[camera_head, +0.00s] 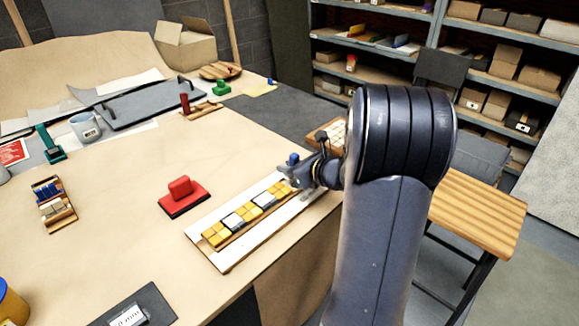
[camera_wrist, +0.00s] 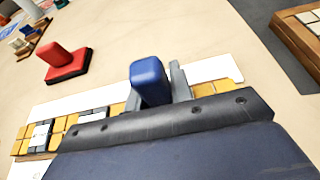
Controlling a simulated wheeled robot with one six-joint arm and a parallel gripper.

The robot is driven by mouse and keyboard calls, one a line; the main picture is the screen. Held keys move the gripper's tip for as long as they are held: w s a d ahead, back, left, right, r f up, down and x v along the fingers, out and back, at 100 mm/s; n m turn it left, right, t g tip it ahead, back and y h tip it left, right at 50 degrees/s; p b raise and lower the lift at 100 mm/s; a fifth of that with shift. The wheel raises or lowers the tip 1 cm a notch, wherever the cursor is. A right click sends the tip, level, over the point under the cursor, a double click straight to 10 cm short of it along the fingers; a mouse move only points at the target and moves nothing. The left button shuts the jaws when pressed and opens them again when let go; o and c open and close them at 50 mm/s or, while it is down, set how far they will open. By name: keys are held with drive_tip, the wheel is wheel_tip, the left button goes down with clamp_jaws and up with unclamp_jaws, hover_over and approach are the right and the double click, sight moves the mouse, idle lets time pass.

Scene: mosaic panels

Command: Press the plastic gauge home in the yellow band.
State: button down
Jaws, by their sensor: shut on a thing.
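The yellow band (camera_head: 217,234) is a row of yellow, white and dark tiles on a white-edged panel at the table's front edge. My gripper (camera_head: 300,173) is at the band's far right end, low over the panel. It is shut on a blue plastic piece (camera_head: 292,158), which I take to be the gauge. In the wrist view the blue piece (camera_wrist: 149,80) stands up between the fingers, above the band (camera_wrist: 60,128). Its lower part is hidden by my gripper, so I cannot tell how deep it sits in the band.
A red block on a dark-edged red base (camera_head: 184,196) stands left of the panel. A small rack of blue and pale tiles (camera_head: 53,205) is farther left. A dark plate (camera_head: 135,309) lies at the near edge. The table between these is clear.

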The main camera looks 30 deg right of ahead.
drive_tip(key=shift+f+b, duration=0.75)
drive_tip(key=shift+f, duration=0.2)
drive_tip(key=c, duration=1.2)
unclamp_jaws()
drive_tip(key=shift+o, duration=0.2)
drive_tip(key=v, duration=1)
drive_tip(key=shift+s+d+r, duration=0.15)
drive_tip(key=shift+s+r, duration=0.1)
drive_tip(key=shift+s, duration=0.1)
drive_tip(key=shift+w, duration=0.1)
